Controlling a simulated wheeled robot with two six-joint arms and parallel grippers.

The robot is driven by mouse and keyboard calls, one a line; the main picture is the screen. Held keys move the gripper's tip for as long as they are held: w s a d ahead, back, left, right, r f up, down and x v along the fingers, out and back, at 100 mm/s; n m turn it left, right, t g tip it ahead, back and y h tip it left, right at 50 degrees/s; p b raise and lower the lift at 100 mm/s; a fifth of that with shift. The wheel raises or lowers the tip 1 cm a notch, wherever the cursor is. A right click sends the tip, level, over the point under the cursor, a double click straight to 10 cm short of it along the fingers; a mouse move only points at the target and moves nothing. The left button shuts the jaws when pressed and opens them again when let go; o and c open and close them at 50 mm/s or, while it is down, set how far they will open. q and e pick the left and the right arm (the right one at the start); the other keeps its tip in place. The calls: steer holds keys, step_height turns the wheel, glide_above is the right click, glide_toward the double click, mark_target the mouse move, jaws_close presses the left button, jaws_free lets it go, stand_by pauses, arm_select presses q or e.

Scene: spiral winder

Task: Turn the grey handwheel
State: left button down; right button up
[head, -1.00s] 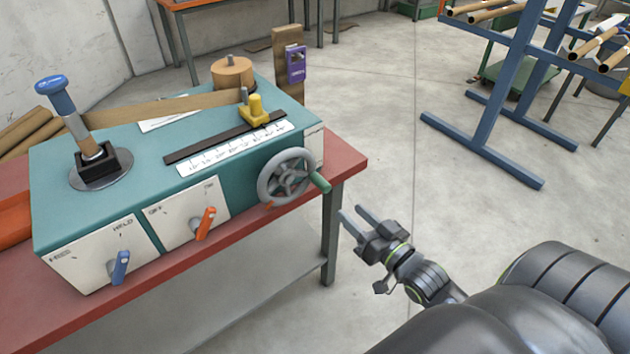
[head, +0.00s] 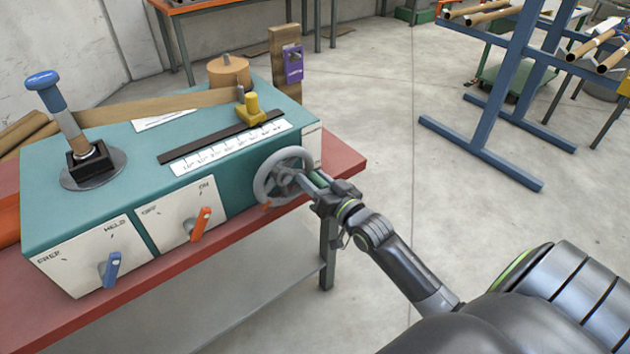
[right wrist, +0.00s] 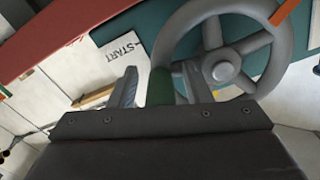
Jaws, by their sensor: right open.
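The grey handwheel (head: 270,182) is on the right end of the teal machine (head: 95,205). Its rim, spokes and hub also show in the right wrist view (right wrist: 225,72). My right gripper (head: 308,180) is at the wheel's right side. In the right wrist view its two fingers (right wrist: 158,88) are apart, with the green handle (right wrist: 159,87) of the wheel between them. I cannot see a firm contact on the handle. My left gripper is not in view.
The machine stands on a red bench (head: 345,160). An orange lever (head: 201,224) and a blue lever (head: 110,268) stick out of its front. A yellow clamp (head: 250,105) sits on top. A blue rack (head: 500,95) stands at the back right. The floor between is clear.

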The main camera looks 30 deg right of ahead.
jaws_close()
steer(key=shift+f, duration=0.25)
stand_by(0.7)
steer(key=shift+a+f+m, duration=0.1)
steer(key=shift+f+m, duration=0.05)
steer(key=shift+m, duration=0.15)
